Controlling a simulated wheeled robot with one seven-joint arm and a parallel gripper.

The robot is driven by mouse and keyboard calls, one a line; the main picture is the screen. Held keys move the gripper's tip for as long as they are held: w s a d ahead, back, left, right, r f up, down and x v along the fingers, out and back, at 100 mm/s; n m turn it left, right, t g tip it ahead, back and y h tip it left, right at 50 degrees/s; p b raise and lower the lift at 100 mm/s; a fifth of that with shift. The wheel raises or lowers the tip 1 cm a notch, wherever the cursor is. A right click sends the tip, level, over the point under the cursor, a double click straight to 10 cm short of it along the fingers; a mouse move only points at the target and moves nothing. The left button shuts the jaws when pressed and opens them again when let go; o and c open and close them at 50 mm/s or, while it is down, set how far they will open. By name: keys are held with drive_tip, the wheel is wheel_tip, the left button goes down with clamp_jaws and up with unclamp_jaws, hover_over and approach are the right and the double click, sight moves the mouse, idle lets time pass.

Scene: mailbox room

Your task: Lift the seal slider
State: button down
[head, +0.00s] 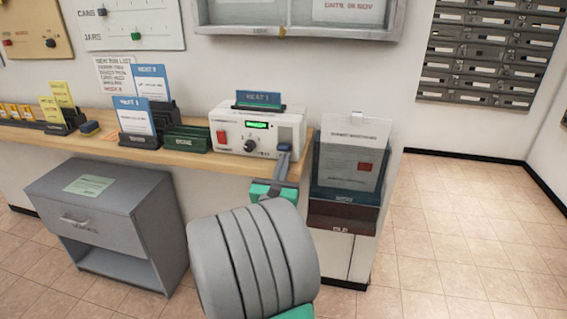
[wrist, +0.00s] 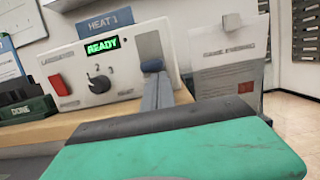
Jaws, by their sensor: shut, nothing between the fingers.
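The white laminator (head: 231,120) stands on the wooden counter, with a red switch, a black dial and a lit green READY display; it also shows in the wrist view (wrist: 125,62). My gripper (head: 284,148) is shut and empty, its blue-grey fingertips (wrist: 152,65) pointing up at the right end of the laminator's front. A small grey plate (wrist: 149,45) shows on the front just above the fingertips; I cannot tell whether it is part of the seal slider. Any slider knob behind the fingertips is hidden. Contact cannot be told.
A HEAT 1 card (head: 258,98) stands on top of the laminator. A green DONE tray (head: 186,139) is to its left. A paper holder (head: 346,187) hangs close to the right of my gripper. A grey cabinet (head: 150,228) stands below the counter. Open floor lies at the right.

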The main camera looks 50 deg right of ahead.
wheel_tip(320, 180, up, 5)
drive_tip(key=p, duration=0.4)
drive_tip(key=shift+f, duration=0.1)
